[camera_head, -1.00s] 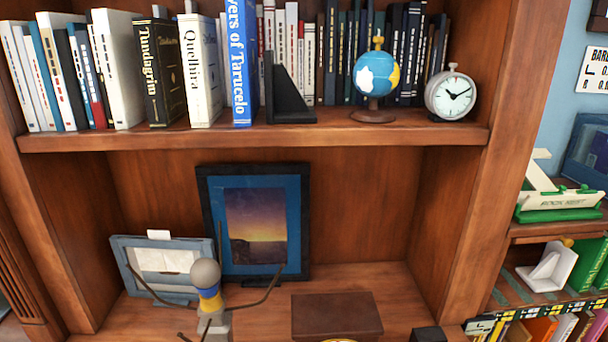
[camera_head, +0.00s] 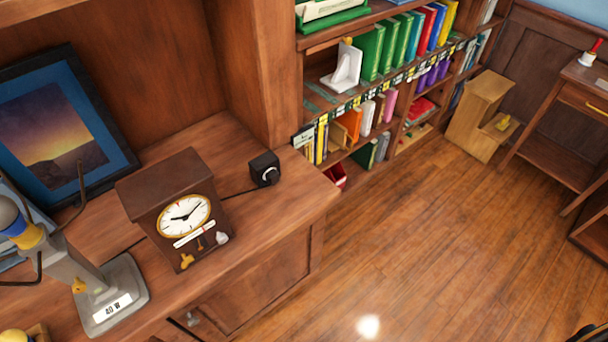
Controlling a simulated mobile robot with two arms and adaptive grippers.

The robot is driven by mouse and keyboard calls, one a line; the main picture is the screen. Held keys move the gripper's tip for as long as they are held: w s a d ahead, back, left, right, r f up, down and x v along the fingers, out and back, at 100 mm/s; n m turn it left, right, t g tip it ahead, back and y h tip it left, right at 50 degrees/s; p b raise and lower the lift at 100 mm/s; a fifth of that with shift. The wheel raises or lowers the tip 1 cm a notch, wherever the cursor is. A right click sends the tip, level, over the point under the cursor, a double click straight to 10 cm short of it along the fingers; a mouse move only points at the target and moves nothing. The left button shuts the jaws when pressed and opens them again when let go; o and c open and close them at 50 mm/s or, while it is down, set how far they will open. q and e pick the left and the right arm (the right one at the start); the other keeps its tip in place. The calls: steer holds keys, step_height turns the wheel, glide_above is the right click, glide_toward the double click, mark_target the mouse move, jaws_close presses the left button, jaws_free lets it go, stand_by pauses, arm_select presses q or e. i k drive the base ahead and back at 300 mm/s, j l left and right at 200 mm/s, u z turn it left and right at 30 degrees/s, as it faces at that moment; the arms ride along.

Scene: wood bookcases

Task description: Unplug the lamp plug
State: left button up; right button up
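A small black box (camera_head: 265,169) with a round, light-ringed face sits on the cabinet top, right of the mantel clock. A thin dark cord (camera_head: 238,192) runs from it to the left and passes out of sight behind the clock. I cannot tell whether this is the lamp plug or its socket. Neither of my grippers can be made out in the head view. A dark shape cut off at the bottom right corner cannot be identified.
A framed picture (camera_head: 55,125) leans behind. Bookshelves (camera_head: 300,100), a wooden step stool (camera_head: 478,118) and a side table (camera_head: 550,160) stand right. The wooden floor (camera_head: 410,240) is clear.

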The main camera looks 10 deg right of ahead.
mark_target(272, 176)
steer(key=i+l+u, duration=0.25)
steer(key=l, duration=0.3)
steer(key=i+l+u, duration=0.15)
steer(key=l+u, duration=0.15)
steer(key=l, duration=0.3)
steer(key=i+l+u, duration=0.1)
steer(key=l+u, duration=0.15)
steer(key=l, duration=0.4)
steer(key=l+u, duration=0.3)
steer(key=l, duration=0.35)
